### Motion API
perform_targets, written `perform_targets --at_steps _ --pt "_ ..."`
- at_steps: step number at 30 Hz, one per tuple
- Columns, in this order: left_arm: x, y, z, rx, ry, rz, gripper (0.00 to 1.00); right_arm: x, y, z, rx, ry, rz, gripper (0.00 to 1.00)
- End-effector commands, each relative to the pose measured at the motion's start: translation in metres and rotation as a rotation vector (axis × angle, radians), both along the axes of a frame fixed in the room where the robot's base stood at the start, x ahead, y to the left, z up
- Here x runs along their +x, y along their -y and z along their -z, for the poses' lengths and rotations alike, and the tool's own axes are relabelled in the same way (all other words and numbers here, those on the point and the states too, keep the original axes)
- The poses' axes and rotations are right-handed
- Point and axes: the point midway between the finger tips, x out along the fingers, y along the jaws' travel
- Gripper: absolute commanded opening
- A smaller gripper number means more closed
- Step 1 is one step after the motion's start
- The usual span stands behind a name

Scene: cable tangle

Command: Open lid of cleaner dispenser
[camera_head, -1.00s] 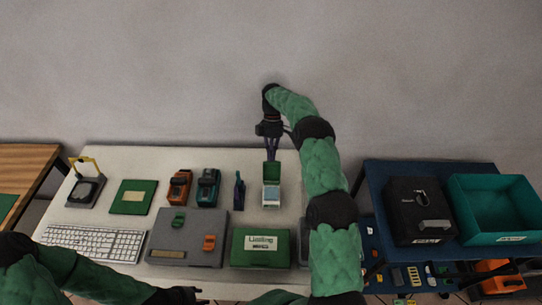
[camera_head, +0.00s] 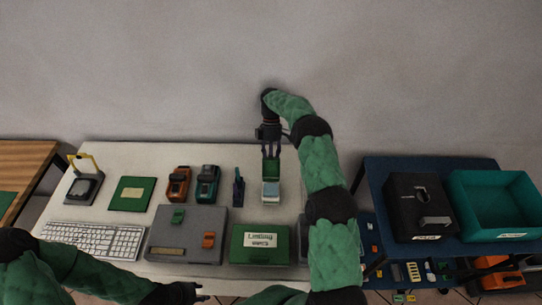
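The cleaner dispenser (camera_head: 271,192) is a small pale box near the back middle of the white table. Its green lid (camera_head: 271,169) shows at its far side and looks raised. My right gripper (camera_head: 271,152) points down at the lid's far edge, its two fingers apart. Whether they touch the lid I cannot tell. My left gripper (camera_head: 198,292) is low at the table's front edge, away from the dispenser. Its fingers are too small and dark to read.
A dark blue tool (camera_head: 239,188) stands just left of the dispenser. A green labelled box (camera_head: 260,244) and a grey panel (camera_head: 188,245) lie in front. A keyboard (camera_head: 92,240) is at left. A blue table (camera_head: 376,180) with a teal bin (camera_head: 494,215) stands right.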

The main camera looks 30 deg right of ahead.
Motion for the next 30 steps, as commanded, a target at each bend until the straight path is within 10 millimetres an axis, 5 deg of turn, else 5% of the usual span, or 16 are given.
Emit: perform_targets --at_steps 8,21,30 --pt "0.0 0.0 -0.001 0.0 0.0 0.0 0.4 0.001 -0.001 -0.006 0.002 0.001 -0.001 0.4" --pt "0.0 0.0 -0.001 0.0 0.0 0.0 0.4 0.001 -0.001 -0.077 0.001 0.005 0.001 0.4" --pt "0.0 0.0 -0.001 0.0 0.0 0.0 0.4 0.0 0.0 -0.101 0.0 0.001 0.001 0.4"
